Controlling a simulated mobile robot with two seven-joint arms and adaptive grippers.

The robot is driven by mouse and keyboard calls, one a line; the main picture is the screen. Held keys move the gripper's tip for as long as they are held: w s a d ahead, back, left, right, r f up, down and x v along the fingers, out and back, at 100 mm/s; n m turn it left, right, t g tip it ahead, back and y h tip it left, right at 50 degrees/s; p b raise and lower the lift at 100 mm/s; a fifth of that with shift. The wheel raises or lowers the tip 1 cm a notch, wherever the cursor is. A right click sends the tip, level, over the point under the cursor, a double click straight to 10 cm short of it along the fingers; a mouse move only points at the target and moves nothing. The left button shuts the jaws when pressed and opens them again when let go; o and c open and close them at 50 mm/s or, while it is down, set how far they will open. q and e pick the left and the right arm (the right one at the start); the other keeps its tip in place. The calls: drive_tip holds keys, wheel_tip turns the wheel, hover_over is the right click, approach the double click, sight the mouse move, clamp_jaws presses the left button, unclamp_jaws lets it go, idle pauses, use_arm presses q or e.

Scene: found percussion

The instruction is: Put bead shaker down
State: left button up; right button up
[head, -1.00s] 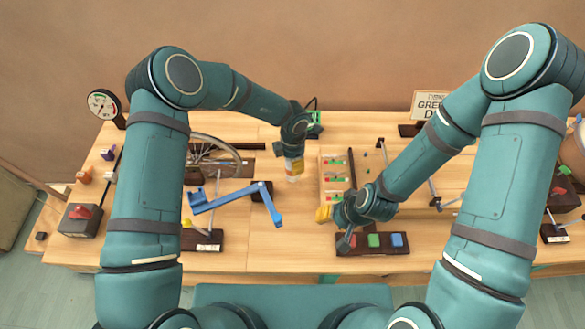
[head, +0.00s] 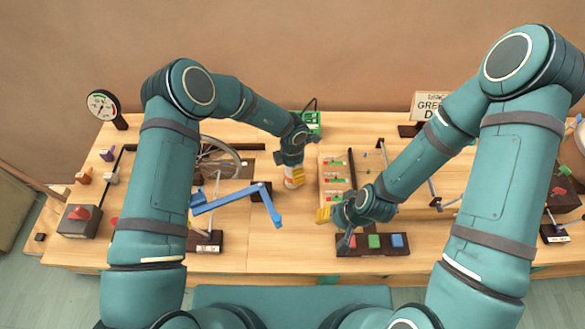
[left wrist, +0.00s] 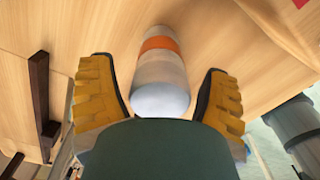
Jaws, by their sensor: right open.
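The bead shaker (head: 291,183) is a pale cylinder with an orange band, on the wooden table left of the board with coloured pieces. In the left wrist view the shaker (left wrist: 161,75) lies between the two yellow fingers, with a gap on each side. My left gripper (head: 298,174) is open around the shaker and partly hides it in the head view. My right gripper (head: 325,215) is open and empty over the table, near the front of that board.
A blue crank-like bar (head: 238,196) lies left of the shaker. A spoked wheel (head: 218,158) stands behind it. The board with coloured pieces (head: 333,178) is close on the right. A block with coloured buttons (head: 373,243) is at the front edge.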

use_arm(q)
drive_tip(key=shift+r, duration=0.1)
wheel_tip(320, 180, up, 12)
drive_tip(key=shift+f+p, duration=0.2)
drive_tip(key=shift+p, duration=0.25)
drive_tip(key=shift+a+r, duration=0.15)
drive_tip(key=s+a+f+m+t, duration=0.2)
drive_tip(key=a+f+m+t, duration=0.3)
drive_tip(key=a+m, duration=0.45)
drive_tip(key=s+f+m+g+h, duration=0.1)
drive_tip(key=s+m+h, duration=0.3)
drive_tip(key=s+m, duration=0.7)
drive_tip(key=s+a+g, duration=0.1)
drive_tip(key=s, duration=0.5)
drive_tip(key=shift+s+g, duration=0.35)
drive_tip(key=shift+g, duration=0.05)
